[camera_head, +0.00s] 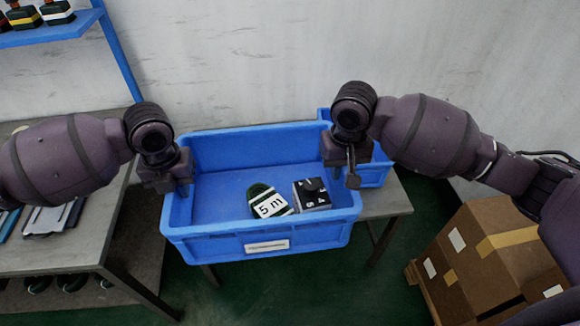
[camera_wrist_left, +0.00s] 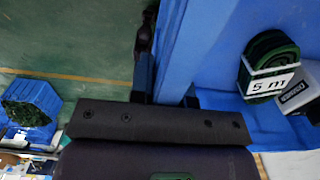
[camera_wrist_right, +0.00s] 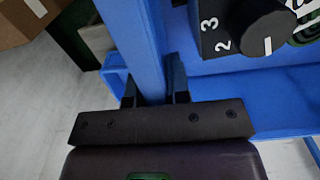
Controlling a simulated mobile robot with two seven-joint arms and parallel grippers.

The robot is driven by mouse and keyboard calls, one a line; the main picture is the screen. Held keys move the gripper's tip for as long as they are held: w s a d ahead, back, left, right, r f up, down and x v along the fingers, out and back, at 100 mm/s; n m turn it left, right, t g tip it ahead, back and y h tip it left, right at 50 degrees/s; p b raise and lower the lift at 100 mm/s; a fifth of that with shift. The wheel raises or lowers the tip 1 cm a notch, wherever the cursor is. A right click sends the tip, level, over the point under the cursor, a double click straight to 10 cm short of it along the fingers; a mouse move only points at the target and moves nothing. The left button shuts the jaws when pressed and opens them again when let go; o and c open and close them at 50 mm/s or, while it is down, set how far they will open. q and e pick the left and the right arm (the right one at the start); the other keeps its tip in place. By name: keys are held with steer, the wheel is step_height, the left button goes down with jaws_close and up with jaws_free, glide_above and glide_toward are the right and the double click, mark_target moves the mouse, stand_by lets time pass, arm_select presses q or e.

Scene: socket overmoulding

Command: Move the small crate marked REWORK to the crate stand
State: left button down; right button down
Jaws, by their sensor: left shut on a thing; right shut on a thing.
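A blue crate (camera_head: 207,238) is in the middle of the head view, with a white label (camera_head: 266,246) on its front wall that is too small to read. Inside lie a dark green coil with a "5 m" band (camera_head: 268,202) and a box with a black knob and numbers (camera_head: 312,194). My left gripper (camera_head: 182,188) is shut on the crate's left wall; the wall shows between its fingers in the left wrist view (camera_wrist_left: 172,85). My right gripper (camera_head: 345,172) is shut on the right wall, also seen in the right wrist view (camera_wrist_right: 153,85).
Another blue crate (camera_head: 374,175) is behind on the right, on a grey stand (camera_head: 392,203). A grey table (camera_head: 75,250) is at left, with a blue shelf (camera_head: 60,32) above. Cardboard boxes (camera_head: 485,255) stand at lower right. Green floor shows in front.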

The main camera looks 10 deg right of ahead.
arm_select(q)
steer(key=shift+w+a+f, duration=0.1)
steer(key=shift+a, duration=0.2)
arm_select(e)
steer(key=shift+w+d, duration=0.1)
steer(key=shift+d, duration=0.15)
